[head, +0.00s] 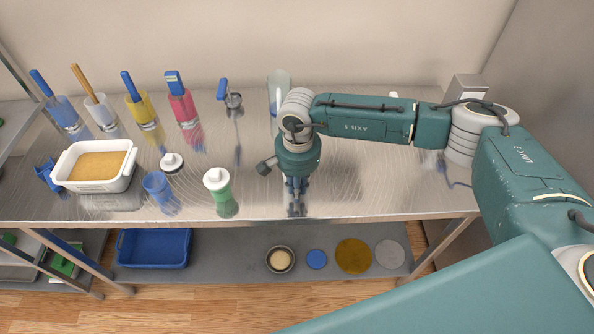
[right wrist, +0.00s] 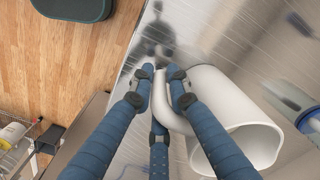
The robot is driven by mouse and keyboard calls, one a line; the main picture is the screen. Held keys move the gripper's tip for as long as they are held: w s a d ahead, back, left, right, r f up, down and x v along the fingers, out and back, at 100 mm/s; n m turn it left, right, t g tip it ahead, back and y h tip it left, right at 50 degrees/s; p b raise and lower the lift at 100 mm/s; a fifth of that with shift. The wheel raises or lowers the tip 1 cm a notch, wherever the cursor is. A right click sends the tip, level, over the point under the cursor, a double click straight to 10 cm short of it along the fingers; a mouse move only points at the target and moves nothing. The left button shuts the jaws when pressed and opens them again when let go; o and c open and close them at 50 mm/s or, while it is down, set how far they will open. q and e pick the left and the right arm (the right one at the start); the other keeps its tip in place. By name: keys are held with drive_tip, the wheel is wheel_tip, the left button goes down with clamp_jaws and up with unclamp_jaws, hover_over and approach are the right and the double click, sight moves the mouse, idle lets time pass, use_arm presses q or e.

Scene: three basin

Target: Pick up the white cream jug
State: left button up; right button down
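The white cream jug (right wrist: 236,108) shows in the right wrist view, its open mouth towards the lower right. Its curved handle (right wrist: 161,88) lies between the blue fingers of my right gripper (right wrist: 160,76). The fingertips are close on both sides of the handle; whether they press on it I cannot tell. In the head view my right gripper (head: 297,196) points down at the table near the front edge. The jug is hidden there by my own arm. My left gripper is not in view.
On the metal table (head: 380,190) stand a green-and-white bottle (head: 217,182), a blue cup (head: 158,186), a white basin (head: 73,178) and a clear cylinder (head: 279,84) behind my wrist. Several coloured holders line the back left. The table right of my gripper is mostly clear.

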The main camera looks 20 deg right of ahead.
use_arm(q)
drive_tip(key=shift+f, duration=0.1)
use_arm(e)
drive_tip(key=shift+r, duration=0.25)
drive_tip(key=shift+r+b, duration=0.55)
drive_tip(key=shift+r, duration=0.5)
use_arm(q)
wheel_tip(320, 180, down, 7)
drive_tip(key=b, duration=0.5)
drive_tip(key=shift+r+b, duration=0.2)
drive_tip(key=shift+b, duration=0.15)
use_arm(e)
wheel_tip(320, 180, up, 17)
drive_tip(key=shift+r, duration=0.2)
drive_tip(key=c, duration=2.5)
unclamp_jaws()
drive_tip(key=shift+c, duration=0.2)
clamp_jaws()
